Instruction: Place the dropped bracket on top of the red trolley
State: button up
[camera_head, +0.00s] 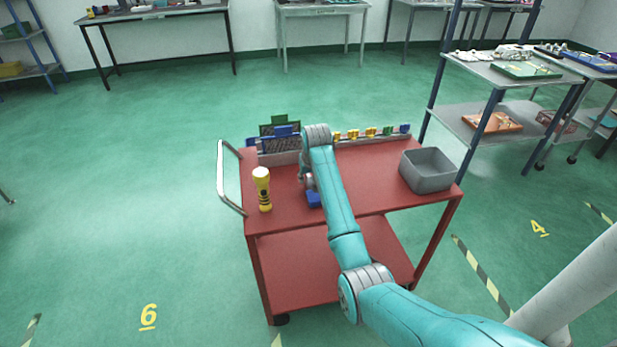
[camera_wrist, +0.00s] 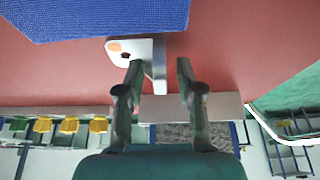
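The red trolley (camera_head: 377,172) stands in the middle of the head view, with a top deck and a lower shelf. It also fills the upper part of the wrist view as a red surface (camera_wrist: 60,78). A pale metal bracket (camera_wrist: 122,49) with a hole and an orange-brown spot shows there against the red top, beside a blue textured block (camera_wrist: 95,15). My gripper (camera_wrist: 161,70) is open, its fingers apart with the bracket's upright plate between them. The bracket lies closer to the left finger. In the head view my arm hides the bracket and most of the gripper.
The trolley top holds a yellow flashlight (camera_head: 262,188), a grey bin (camera_head: 428,171), a small blue item (camera_head: 313,199) and a back row of coloured parts (camera_head: 370,132). A push handle (camera_head: 222,178) is at left. A loaded shelf rack (camera_head: 500,73) stands right.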

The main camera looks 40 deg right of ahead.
jog(key=v, duration=1.2)
jog(key=shift+r, duration=0.1)
